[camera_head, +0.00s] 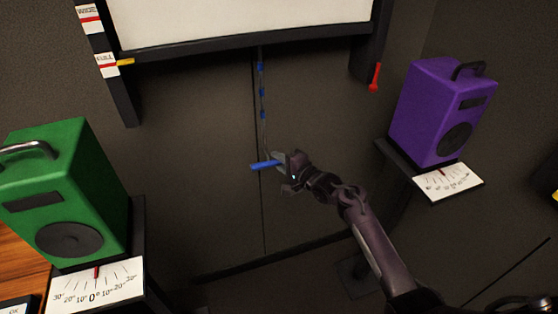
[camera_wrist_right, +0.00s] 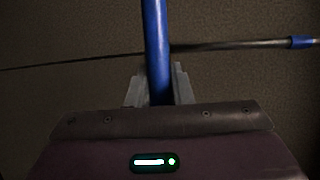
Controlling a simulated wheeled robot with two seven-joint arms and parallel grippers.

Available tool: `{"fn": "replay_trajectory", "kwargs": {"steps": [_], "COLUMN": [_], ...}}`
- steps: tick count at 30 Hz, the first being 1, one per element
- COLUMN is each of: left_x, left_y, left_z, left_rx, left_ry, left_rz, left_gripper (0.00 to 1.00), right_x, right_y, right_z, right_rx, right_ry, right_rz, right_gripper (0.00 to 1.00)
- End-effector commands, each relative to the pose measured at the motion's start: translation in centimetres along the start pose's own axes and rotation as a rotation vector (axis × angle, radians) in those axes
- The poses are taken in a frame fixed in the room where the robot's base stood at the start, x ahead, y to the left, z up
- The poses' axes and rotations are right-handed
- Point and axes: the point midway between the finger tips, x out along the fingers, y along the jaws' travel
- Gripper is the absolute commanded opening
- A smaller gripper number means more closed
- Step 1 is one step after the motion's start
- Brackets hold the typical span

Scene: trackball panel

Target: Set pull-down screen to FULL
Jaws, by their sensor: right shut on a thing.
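The white pull-down screen (camera_head: 240,18) hangs at the top of the head view, with a dark bar along its lower edge. A yellow pointer (camera_head: 125,62) at its lower left corner is level with the FULL label (camera_head: 105,60) on the left post. A cord with blue bands (camera_head: 262,92) hangs below the bar and ends at a blue handle (camera_head: 264,165). My right gripper (camera_head: 281,161) is shut on this handle, which also shows between the fingers in the right wrist view (camera_wrist_right: 156,50). My left gripper is out of view.
A green speaker (camera_head: 65,190) stands at left above an angle scale (camera_head: 95,288). A purple speaker (camera_head: 435,110) stands at right above another scale (camera_head: 450,182). A red tag (camera_head: 375,77) hangs by the right post. A higher label (camera_head: 88,14) is on the left post.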

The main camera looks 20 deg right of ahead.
Motion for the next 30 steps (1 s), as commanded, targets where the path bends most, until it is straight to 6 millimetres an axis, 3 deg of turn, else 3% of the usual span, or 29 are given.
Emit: {"fn": "replay_trajectory", "kwargs": {"steps": [1,2,6,17,30], "left_x": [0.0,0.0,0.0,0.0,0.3], "left_y": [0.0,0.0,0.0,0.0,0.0], "left_z": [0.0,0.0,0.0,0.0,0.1], "left_rx": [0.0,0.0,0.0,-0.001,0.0], "left_ry": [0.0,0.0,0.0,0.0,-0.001], "left_rz": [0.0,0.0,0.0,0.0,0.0], "left_gripper": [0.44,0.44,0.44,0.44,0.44], "right_x": [0.0,0.0,0.0,-0.4,-6.7], "right_y": [0.2,0.2,0.1,0.1,0.2], "right_z": [0.1,0.1,0.1,0.0,0.0], "right_rx": [0.001,0.001,0.001,0.001,0.001], "right_ry": [-0.003,-0.003,-0.002,0.0,0.001], "right_rz": [0.004,0.004,0.002,0.001,0.002], "right_gripper": [0.0,0.22,0.41,0.41,0.41]}}
